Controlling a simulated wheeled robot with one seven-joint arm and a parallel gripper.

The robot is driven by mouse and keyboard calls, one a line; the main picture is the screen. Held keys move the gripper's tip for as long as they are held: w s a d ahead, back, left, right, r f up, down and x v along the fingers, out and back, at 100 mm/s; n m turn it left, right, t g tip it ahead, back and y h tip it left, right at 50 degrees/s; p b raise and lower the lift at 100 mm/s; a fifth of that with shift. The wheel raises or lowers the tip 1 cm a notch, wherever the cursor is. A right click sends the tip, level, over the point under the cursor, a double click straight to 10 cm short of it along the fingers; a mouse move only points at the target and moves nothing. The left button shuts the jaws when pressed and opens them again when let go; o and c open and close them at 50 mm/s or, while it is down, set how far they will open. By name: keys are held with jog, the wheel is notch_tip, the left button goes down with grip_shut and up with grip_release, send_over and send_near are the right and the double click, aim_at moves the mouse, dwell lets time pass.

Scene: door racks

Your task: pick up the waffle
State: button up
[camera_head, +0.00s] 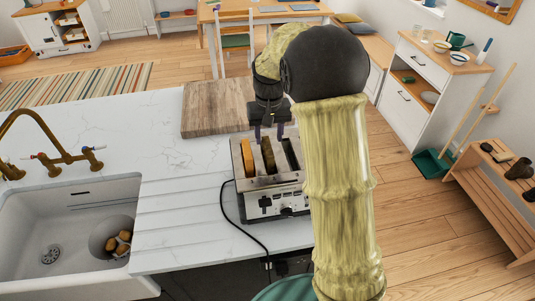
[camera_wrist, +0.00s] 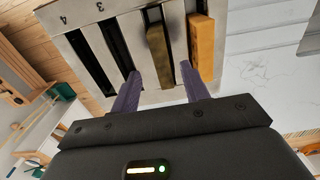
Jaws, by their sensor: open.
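A silver toaster (camera_head: 268,186) stands on the white counter. Two slices stick up from its slots: a golden-orange one (camera_head: 248,158) and a darker brown one (camera_head: 268,155). I cannot tell for certain which is the waffle. In the wrist view the brown slice (camera_wrist: 158,52) lies between the lines of my fingers, and the golden slice (camera_wrist: 203,45) is to its right. My gripper (camera_head: 269,133) is open and empty, pointing down just above the toaster. Its purple fingertips (camera_wrist: 160,84) show either side of the brown slice's slot; I cannot tell whether they touch anything.
A wooden board (camera_head: 213,108) lies behind the toaster. A sink (camera_head: 60,225) at left holds a bowl (camera_head: 102,238) with several brown pieces. A black cord (camera_head: 233,225) runs from the toaster over the counter's front edge. Bare counter (camera_head: 150,150) lies left of the toaster.

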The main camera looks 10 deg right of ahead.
aim_at(268, 146)
jog(key=shift+f, duration=0.15)
jog(key=shift+f, duration=0.15)
jog(key=f+p, duration=0.1)
jog(key=f, duration=0.1)
jog(key=f+p, duration=0.1)
jog(key=f, duration=0.2)
jog(key=shift+w+a, duration=0.1)
jog(key=shift+w, duration=0.1)
dwell(0.3)
grip_shut()
